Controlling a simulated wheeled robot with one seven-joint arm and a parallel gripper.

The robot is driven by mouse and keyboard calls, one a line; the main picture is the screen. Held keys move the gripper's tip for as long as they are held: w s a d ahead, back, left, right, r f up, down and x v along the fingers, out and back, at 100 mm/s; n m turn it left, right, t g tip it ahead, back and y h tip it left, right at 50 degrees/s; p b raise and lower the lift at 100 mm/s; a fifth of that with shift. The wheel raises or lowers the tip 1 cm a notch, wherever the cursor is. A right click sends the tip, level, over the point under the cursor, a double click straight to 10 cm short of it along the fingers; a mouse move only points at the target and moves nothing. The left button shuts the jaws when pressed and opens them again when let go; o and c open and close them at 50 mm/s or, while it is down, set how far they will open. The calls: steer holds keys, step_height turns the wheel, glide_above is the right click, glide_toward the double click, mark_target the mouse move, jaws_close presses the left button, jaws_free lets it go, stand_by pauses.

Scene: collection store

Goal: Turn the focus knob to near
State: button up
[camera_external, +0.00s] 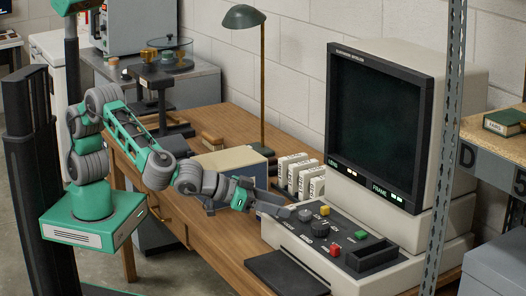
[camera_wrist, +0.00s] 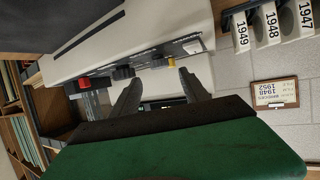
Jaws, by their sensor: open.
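The film reader (camera_external: 437,85) stands on the desk with a dark screen and a black control panel at its front. The panel carries a larger dark round knob (camera_external: 320,229) and a smaller dark knob (camera_external: 305,215) farther left. I cannot read which is the focus knob or its setting. In the wrist view, dark knobs (camera_wrist: 123,72) show along the panel edge, upside down. My gripper (camera_external: 287,212) is at the panel's left edge, close to the smaller knob; contact cannot be told. In the wrist view, my gripper (camera_wrist: 158,82) has its fingers apart with nothing clearly between them.
A yellow button (camera_external: 325,210), a red button (camera_external: 335,250) and a green button (camera_external: 361,235) sit near the knobs. White film boxes (camera_external: 299,174) stand behind my gripper. A metal post (camera_external: 441,150) stands right of the reader.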

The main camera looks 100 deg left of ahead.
mark_target(304, 212)
steer(key=x, duration=0.6)
steer(key=shift+w+a+f, duration=0.15)
steer(key=shift+w, duration=0.15)
steer(key=shift+c, duration=0.2)
jaws_close()
